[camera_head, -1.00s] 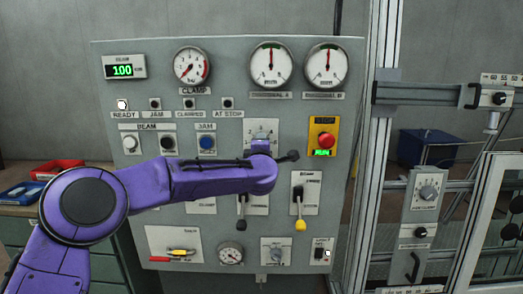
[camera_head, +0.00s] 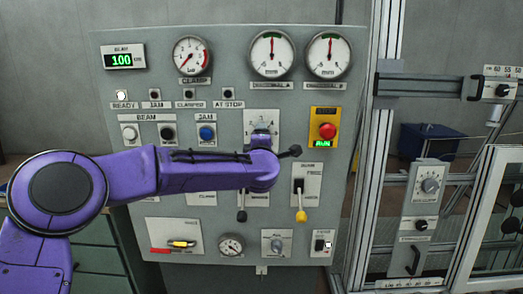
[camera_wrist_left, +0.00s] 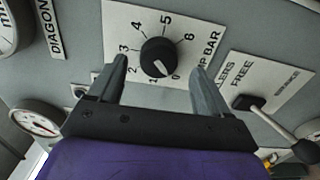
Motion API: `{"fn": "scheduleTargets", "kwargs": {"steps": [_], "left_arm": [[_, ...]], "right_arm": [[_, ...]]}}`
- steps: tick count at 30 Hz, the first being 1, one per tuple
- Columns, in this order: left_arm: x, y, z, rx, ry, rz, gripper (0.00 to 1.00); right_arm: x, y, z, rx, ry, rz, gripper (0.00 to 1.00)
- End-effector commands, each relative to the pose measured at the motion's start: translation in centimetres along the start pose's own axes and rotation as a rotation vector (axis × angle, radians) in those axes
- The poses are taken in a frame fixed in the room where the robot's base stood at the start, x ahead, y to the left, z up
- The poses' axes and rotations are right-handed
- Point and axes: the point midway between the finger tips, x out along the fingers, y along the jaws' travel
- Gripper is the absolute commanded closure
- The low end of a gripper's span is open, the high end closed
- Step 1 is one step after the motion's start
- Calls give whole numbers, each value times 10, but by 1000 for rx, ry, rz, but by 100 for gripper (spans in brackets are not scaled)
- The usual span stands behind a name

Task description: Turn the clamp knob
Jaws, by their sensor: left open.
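The clamp knob (camera_wrist_left: 160,57) is a round black knob with a white mark on a white plate numbered 0 to 6. In the wrist view its mark points down towards the low end of the scale, near 0. My left gripper (camera_wrist_left: 162,72) is open, with one finger on each side of the knob. I cannot tell whether the fingers touch it. In the head view the knob's plate (camera_head: 262,116) shows above my left gripper (camera_head: 262,133), which hides most of the knob. My right gripper is not in view.
A lever with a dark handle (camera_wrist_left: 270,115) stands out right of the knob. The grey panel (camera_head: 228,62) carries gauges, lamps and a red stop button (camera_head: 327,131). A yellow-tipped lever (camera_head: 301,200) hangs below right. A metal frame (camera_head: 380,150) stands to the right.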

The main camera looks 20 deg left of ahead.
Motion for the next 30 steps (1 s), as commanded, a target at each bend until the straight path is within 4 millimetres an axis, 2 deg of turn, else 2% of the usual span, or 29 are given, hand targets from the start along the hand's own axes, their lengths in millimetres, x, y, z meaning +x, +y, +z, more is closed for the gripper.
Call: {"fn": "scheduleTargets", "kwargs": {"steps": [1,3,9,13,22,23,26,27,29,30], "left_arm": [[-14,-4,0,0,-3,2,22],[-31,-3,0,-1,-2,2,22],[-66,-2,0,-1,-1,0,22],[-73,-2,0,-1,0,-1,22],[-76,-4,2,41,-12,6,22],[-79,-14,3,76,-22,2,22],[-88,-73,1,244,-58,-46,22],[-93,-107,-2,314,-75,-84,22],[-104,-161,-9,424,-106,-149,22],[-113,-196,-15,491,-127,-196,22]], "right_arm": [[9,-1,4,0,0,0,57],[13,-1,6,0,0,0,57],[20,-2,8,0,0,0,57],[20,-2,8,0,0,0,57],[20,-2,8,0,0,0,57],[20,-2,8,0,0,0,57],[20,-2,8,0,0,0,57],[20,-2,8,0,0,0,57],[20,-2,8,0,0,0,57],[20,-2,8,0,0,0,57]]}}
